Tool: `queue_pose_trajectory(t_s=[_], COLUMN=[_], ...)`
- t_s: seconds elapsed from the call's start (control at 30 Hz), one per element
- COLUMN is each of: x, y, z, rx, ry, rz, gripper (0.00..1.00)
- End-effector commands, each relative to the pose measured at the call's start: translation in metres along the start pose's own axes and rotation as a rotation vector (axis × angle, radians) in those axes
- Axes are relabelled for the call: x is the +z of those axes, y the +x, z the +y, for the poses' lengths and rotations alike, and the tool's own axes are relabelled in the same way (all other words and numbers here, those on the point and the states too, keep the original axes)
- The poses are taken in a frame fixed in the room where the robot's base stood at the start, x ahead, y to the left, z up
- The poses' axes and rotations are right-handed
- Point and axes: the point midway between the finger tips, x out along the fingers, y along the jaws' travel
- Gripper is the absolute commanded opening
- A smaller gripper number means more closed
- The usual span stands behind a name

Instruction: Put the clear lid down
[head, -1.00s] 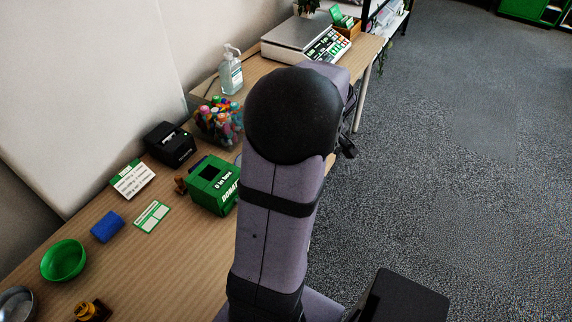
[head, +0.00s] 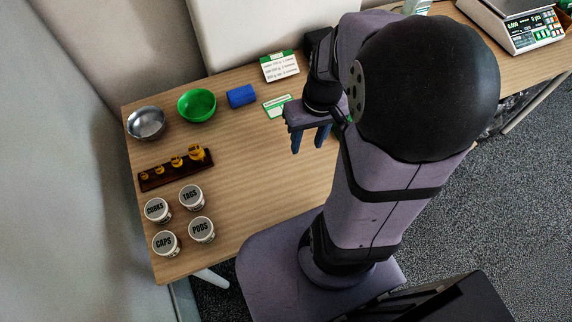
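No clear lid shows in the head view; the part of the bench behind my arm is hidden. My gripper (head: 308,148) hangs over the wooden bench (head: 255,165), pointing down, in front of the green-and-white card (head: 272,108). Its two blue fingers stand apart, and I see nothing between them.
A steel bowl (head: 146,124), green bowl (head: 197,104) and blue block (head: 241,96) stand at the back left. Brass weights in a dark rack (head: 160,182) and several labelled tubs, one marked PODS (head: 202,230), stand in front. A scale (head: 505,18) is at right. The middle bench is clear.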

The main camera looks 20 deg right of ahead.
Motion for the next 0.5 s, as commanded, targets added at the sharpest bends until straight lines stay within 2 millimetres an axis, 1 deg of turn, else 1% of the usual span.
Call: queue_pose_trajectory(t_s=[0.03,0.1,0.2,0.33,0.5], x=[0.007,0.018,0.031,0.042,0.047], y=[0.003,0.006,0.009,0.011,0.013], z=[-0.018,-0.036,-0.053,-0.065,-0.069], rx=[0.009,0.023,0.042,0.059,0.068], ry=[-0.034,-0.057,-0.082,-0.100,-0.106], rz=[-0.016,-0.034,-0.051,-0.062,-0.066], gripper=[0.38,0.38,0.38,0.38,0.38])
